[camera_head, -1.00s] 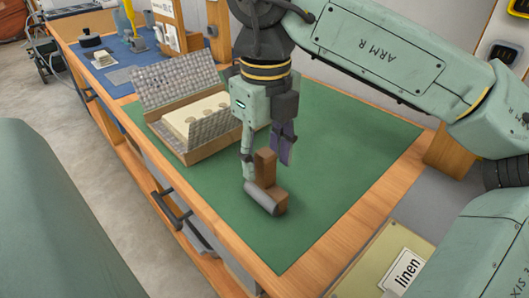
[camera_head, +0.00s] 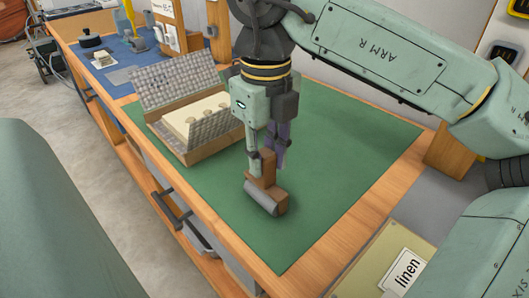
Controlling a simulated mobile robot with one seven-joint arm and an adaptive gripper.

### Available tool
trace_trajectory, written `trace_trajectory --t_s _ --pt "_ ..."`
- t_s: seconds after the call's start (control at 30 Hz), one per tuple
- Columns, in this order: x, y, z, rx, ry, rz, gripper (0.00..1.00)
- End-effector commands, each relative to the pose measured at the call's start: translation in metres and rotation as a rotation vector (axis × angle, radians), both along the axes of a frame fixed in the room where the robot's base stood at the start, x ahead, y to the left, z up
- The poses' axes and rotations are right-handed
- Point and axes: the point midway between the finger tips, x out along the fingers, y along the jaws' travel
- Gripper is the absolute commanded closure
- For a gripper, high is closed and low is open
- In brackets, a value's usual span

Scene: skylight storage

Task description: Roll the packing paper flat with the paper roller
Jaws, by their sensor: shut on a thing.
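The paper roller has a brown upright handle (camera_head: 267,176) and a grey cylinder (camera_head: 262,199) at its front. It stands on the green mat (camera_head: 345,150). My gripper (camera_head: 267,160) points down from above and is shut on the top of the handle, one finger on each side. The grey patterned packing paper (camera_head: 178,75) is in an open cardboard box (camera_head: 208,151) to the left of my gripper. One part of the paper stands up at the back, and another part slants up at the front. A cream block with rounded recesses (camera_head: 193,117) shows between them.
A blue mat (camera_head: 115,62) with a dark pot (camera_head: 90,40) lies beyond the box. The wooden bench edge (camera_head: 225,238) runs along the left and front. The green mat is clear right of the roller.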

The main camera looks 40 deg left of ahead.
Motion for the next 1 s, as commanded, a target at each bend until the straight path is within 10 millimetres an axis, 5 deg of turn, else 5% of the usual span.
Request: trace_trajectory --t_s 0.57,1.0 --pt "0.0 0.0 0.001 0.001 0.0 0.0 1.0" --pt "0.0 0.0 0.021 0.001 0.0 -0.001 1.0"
